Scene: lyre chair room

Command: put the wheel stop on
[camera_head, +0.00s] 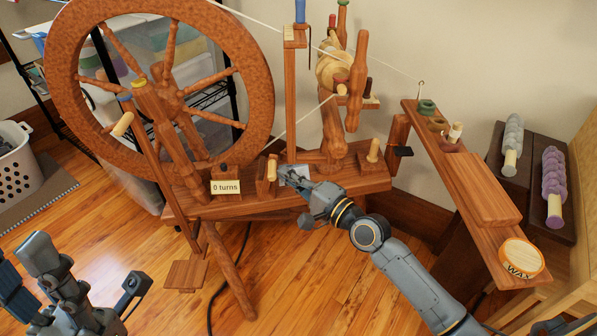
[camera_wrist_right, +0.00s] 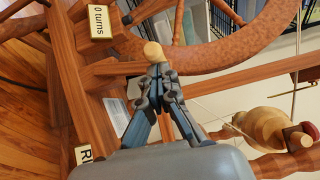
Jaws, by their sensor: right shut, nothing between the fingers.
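The spinning wheel (camera_head: 258,95) stands upright on its wooden bench (camera_head: 345,185). A short upright wooden piece with a pale rounded tip (camera_head: 272,168) stands on the bench just right of the "0 turns" label; it looks like the wheel stop. My right gripper (camera_head: 288,178) is shut and empty just to its right, low over the bench. In the right wrist view the shut fingertips (camera_wrist_right: 160,72) are right at the pale tip (camera_wrist_right: 153,52); I cannot tell whether they touch. My left gripper (camera_head: 92,262) is open and empty over the floor at lower left.
The "0 turns" label (camera_head: 226,187) sits on the bench. A pale card (camera_head: 296,171) lies partly behind my right gripper. The bobbin and flyer (camera_head: 335,72) stand above. A side board (camera_head: 470,185) holds a wax tin (camera_head: 521,258). A laundry basket (camera_head: 17,170) is at left.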

